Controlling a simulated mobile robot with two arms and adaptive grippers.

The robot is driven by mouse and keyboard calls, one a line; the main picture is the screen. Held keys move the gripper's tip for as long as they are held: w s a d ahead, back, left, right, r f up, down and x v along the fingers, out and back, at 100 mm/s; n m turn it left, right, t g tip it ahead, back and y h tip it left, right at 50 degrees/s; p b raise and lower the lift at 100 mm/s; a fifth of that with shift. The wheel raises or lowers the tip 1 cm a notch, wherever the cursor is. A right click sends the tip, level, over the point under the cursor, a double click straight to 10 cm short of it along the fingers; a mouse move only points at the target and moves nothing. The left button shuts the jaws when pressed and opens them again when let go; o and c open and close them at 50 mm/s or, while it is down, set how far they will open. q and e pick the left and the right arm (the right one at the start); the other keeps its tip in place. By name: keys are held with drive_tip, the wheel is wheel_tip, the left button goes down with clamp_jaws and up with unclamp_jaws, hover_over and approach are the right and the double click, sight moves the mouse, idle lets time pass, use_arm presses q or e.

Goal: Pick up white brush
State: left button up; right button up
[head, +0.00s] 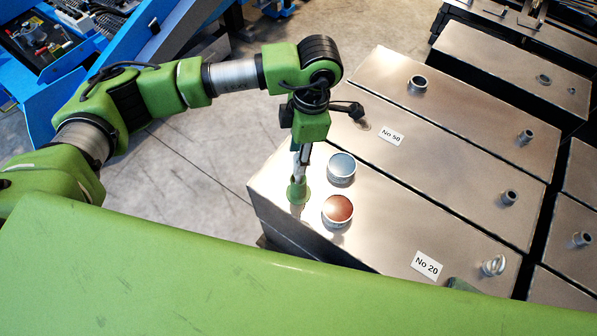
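My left gripper (299,180) points down over the left end of the metal box top marked No 20. A pale, narrow part shows between its dark wrist and a small green piece near the box surface. I cannot tell whether that pale part is a finger or the white brush, so the brush is not clearly visible. Whether the fingers are open or shut does not show. Just right of the gripper stand two round sieves, one with a grey-blue face (342,166) and one with a copper-coloured face (337,209).
The No 20 label (427,265) lies on the near box, with a metal ring fitting (494,265) at its right end. Behind it is a box labelled No 50 (391,136). Upright knobs (417,84) stand on the boxes. Blue machinery (120,50) is at the upper left.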

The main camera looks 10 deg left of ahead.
use_arm(q)
wheel_tip(320, 180, down, 3)
drive_tip(key=shift+s+a+r, duration=0.1)
drive_tip(key=shift+r, duration=0.1)
wheel_tip(320, 180, down, 4)
drive_tip(key=shift+a+f+p, duration=0.1)
drive_tip(key=shift+f+p, duration=0.05)
drive_tip(key=shift+p, duration=0.8)
drive_tip(key=shift+f, duration=0.45)
clamp_jaws()
